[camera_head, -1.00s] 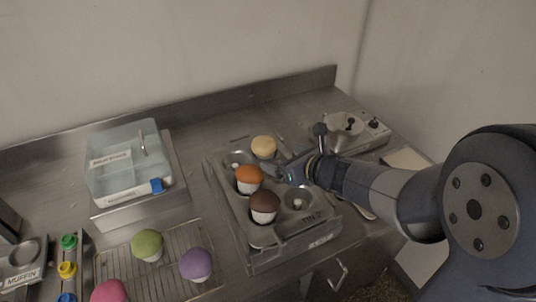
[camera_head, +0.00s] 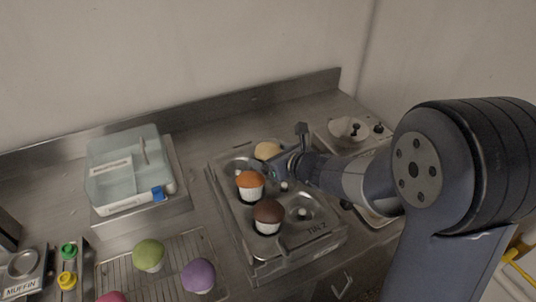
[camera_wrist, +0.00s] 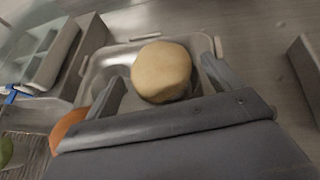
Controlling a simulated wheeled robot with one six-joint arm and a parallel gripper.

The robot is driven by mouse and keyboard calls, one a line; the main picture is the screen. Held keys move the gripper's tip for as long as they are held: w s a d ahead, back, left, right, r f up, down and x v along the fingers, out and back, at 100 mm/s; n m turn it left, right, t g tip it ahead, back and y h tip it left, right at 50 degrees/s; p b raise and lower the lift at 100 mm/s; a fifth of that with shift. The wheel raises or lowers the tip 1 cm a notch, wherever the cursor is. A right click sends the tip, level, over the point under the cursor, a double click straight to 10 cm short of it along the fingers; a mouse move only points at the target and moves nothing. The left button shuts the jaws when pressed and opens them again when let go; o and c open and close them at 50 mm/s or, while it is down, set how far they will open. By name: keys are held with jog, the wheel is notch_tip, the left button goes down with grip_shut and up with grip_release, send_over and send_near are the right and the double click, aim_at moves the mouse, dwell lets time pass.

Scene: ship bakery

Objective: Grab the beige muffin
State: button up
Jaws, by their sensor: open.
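The beige muffin (camera_head: 266,150) sits at the back of the metal muffin tin (camera_head: 262,247). In the wrist view the beige muffin (camera_wrist: 162,70) shows as a round pale top, with one finger to its left and one to its right. My gripper (camera_head: 280,168) is open, close to the front right side of the muffin, and partly hides it in the head view. The fingertips of my gripper (camera_wrist: 161,76) also show in the wrist view. I cannot tell whether they touch the muffin.
An orange muffin (camera_head: 250,185) and a brown muffin (camera_head: 268,215) stand in the same tin. Green (camera_head: 149,255) and purple (camera_head: 198,275) muffins are on the rack at left. A clear lidded box (camera_head: 130,165) stands behind them. A scale-like device (camera_head: 348,130) is at back right.

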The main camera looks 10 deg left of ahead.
jog(key=shift+c, duration=0.5)
jog(key=c, duration=0.7)
jog(key=shift+r, duration=0.1)
jog(key=shift+c, duration=0.2)
